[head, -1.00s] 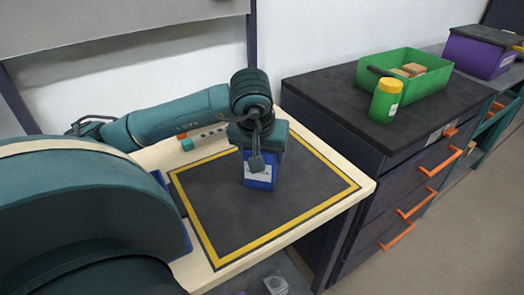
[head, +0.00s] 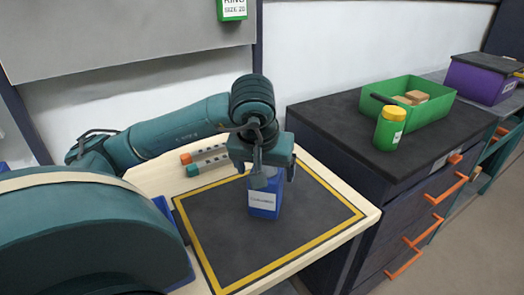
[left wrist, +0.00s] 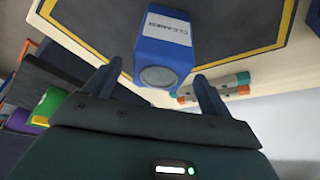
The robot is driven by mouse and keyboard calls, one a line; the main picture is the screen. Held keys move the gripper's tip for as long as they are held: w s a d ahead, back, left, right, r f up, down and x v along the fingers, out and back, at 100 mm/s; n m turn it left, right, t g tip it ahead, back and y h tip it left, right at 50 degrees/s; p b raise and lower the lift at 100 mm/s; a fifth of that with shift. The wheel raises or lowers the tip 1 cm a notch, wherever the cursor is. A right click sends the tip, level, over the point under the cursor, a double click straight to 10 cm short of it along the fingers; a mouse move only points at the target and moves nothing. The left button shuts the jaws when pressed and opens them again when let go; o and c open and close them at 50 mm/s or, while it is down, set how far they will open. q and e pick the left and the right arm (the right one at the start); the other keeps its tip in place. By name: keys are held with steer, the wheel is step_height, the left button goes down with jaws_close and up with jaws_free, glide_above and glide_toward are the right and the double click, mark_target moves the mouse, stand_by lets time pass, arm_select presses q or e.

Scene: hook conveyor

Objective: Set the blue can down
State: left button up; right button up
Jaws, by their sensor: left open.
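The blue can (head: 263,203) is box-shaped with a white label and stands upright on the dark mat (head: 215,225) with a yellow border. In the left wrist view the can (left wrist: 166,48) shows its "CLEANER" label and a round grey cap. My left gripper (head: 264,180) is just above the can's top and points down. In the left wrist view its two fingers (left wrist: 158,82) are spread wide, with gaps to the can on both sides. My right gripper is not in view.
A grey rack with orange and teal ends (head: 205,158) lies behind the mat. To the right, a dark cabinet (head: 345,120) bears a green bin (head: 437,105) with blocks and a green yellow-lidded jar (head: 389,128). A purple box (head: 480,80) stands further back. The mat's front is clear.

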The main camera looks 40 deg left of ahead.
arm_select(q)
steer(key=p+v, duration=0.1)
steer(key=v, duration=0.6)
steer(key=shift+s, duration=0.15)
stand_by(0.3)
